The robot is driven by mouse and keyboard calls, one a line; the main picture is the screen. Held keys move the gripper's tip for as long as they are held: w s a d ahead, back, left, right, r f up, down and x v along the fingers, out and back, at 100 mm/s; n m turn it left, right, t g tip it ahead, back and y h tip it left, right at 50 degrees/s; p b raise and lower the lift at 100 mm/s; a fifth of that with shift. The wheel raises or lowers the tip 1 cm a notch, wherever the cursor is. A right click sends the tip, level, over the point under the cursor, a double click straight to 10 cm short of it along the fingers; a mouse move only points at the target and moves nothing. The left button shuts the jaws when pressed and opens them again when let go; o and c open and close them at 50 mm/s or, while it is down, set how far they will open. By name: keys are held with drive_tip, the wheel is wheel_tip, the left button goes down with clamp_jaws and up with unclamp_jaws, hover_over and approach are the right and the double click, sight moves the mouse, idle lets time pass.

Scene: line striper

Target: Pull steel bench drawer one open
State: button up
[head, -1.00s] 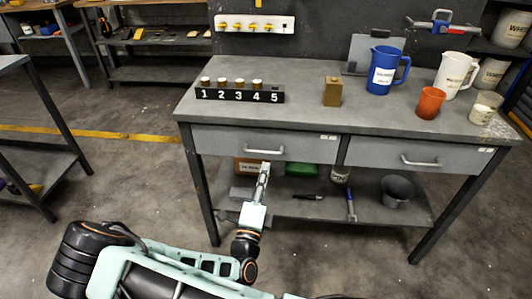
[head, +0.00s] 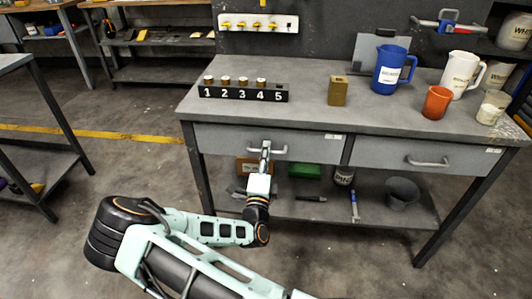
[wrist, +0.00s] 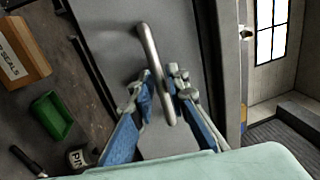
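The steel bench (head: 320,113) has two grey drawers side by side, both flush with its front. The left drawer (head: 215,141) has a silver bar handle (head: 281,150); the right drawer (head: 465,157) has a similar handle (head: 428,161). Their small labels are too small to read. My gripper (head: 265,148) is at the left drawer's handle. In the wrist view, my gripper (wrist: 160,82) is open, with its two blue-padded fingers on either side of the bar handle (wrist: 153,58). A gap shows by the left finger; contact at the right finger cannot be told.
On the bench top stand a numbered rack (head: 243,93), a brass block (head: 338,91), a blue jug (head: 390,70), an orange cup (head: 437,102) and a white jug (head: 460,75). The lower shelf holds a green box (head: 305,171) and a grey bucket (head: 402,192). Floor in front is clear.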

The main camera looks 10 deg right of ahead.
clamp_jaws()
idle(0.4)
